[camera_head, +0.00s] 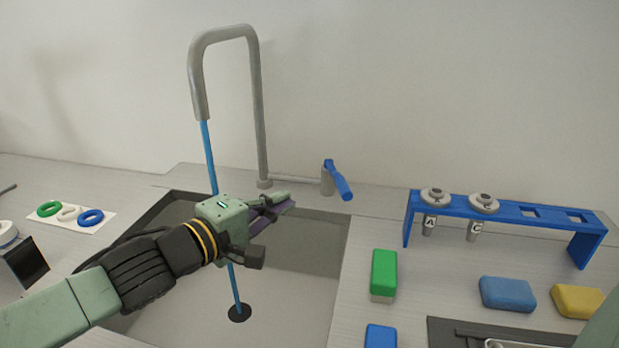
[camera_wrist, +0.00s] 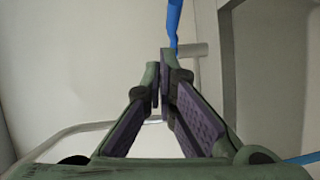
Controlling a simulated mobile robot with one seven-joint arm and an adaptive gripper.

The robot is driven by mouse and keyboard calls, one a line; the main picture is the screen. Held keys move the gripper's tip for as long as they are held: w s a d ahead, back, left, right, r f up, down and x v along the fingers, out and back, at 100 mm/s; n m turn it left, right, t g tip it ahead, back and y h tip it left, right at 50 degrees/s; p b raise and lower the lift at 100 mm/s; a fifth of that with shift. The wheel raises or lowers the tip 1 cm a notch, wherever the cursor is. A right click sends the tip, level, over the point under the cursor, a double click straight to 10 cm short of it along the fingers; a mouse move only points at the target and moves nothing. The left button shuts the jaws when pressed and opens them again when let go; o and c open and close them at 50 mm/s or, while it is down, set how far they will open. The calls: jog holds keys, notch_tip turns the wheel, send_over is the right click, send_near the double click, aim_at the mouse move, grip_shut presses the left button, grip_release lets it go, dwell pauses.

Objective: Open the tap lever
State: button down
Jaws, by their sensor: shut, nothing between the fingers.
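The tap lever (camera_head: 338,182) is blue and sits on a short grey valve post (camera_head: 327,180) behind the sink, slanting down toward the front right. The tap's grey spout (camera_head: 258,100) arches up to its left. A thin blue stream (camera_head: 210,165) runs from the spout's mouth down to the drain. My gripper (camera_head: 285,203) is shut and empty over the sink, to the left of the lever and apart from it. In the wrist view the lever (camera_wrist: 174,22) shows just beyond my fingertips (camera_wrist: 160,72), which hide part of it.
The sink (camera_head: 300,290) lies below my arm. A blue rack (camera_head: 530,212) with two nozzles stands at the right. Green (camera_head: 384,271), blue (camera_head: 507,293) and yellow (camera_head: 577,300) blocks lie before it. Coloured rings (camera_head: 69,213) lie on a white plate at the left.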

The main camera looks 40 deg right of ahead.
jog(key=w+a, duration=0.1)
jog(key=p, duration=0.3)
send_near(335, 178)
jog(key=w+d+r, duration=0.1)
jog(key=w, duration=0.2)
jog(key=shift+t+y, duration=0.3)
jog(key=shift+t, duration=0.1)
jog(key=shift+s+d+f+p, duration=0.25)
jog(key=shift+s+d+p, duration=0.25)
jog(key=shift+d, duration=0.35)
jog(key=shift+s+d+f+p, duration=0.3)
jog(key=shift+s+d, duration=0.25)
jog(key=shift+d, duration=0.35)
